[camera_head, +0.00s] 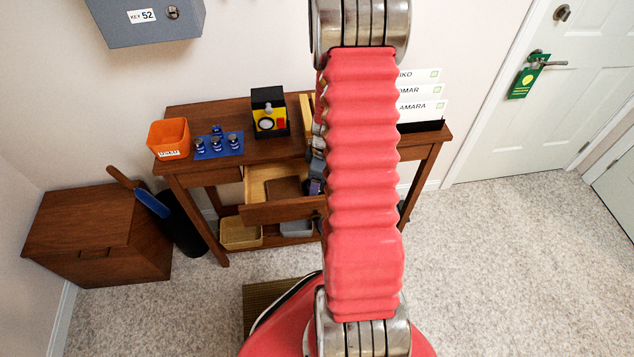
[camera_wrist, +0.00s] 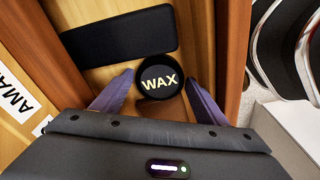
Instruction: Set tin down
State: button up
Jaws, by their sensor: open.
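The tin is a round black tin with a lid marked WAX (camera_wrist: 160,68). In the wrist view it sits inside the open drawer, lid up, between the two purple fingers of my gripper (camera_wrist: 158,88). The fingers stand apart on either side of it; whether one touches the tin is not clear. In the head view my gripper (camera_head: 316,187) is over the right part of the open drawer (camera_head: 270,213), mostly hidden behind my arm, and the tin cannot be made out there.
A flat black case (camera_wrist: 120,38) lies beside the tin in the drawer. A brown flat item (camera_head: 284,188) lies further left.

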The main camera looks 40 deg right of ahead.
notch_tip(320, 180, up, 12)
jog(key=s, duration=0.1)
jog(key=shift+d, duration=0.4)
jog(key=shift+s, duration=0.1)
dwell(0.7)
jog(key=a+r+m+t+h, duration=0.1)
jog(key=a+r+m+t, duration=0.15)
jog(key=a+r, duration=1.25)
jog(key=s+a+r+m+t, duration=0.1)
jog(key=s+a+r+m, duration=0.1)
jog(key=s+a+r, duration=0.2)
jog(key=s+a+r+m+t, duration=0.1)
jog(key=s+a+r, duration=0.3)
jog(key=a, duration=0.5)
jog(key=shift+s+a+m, duration=0.15)
jog(key=shift+s+m, duration=0.3)
jog(key=shift+m, duration=0.1)
jog(key=shift+r, duration=0.1)
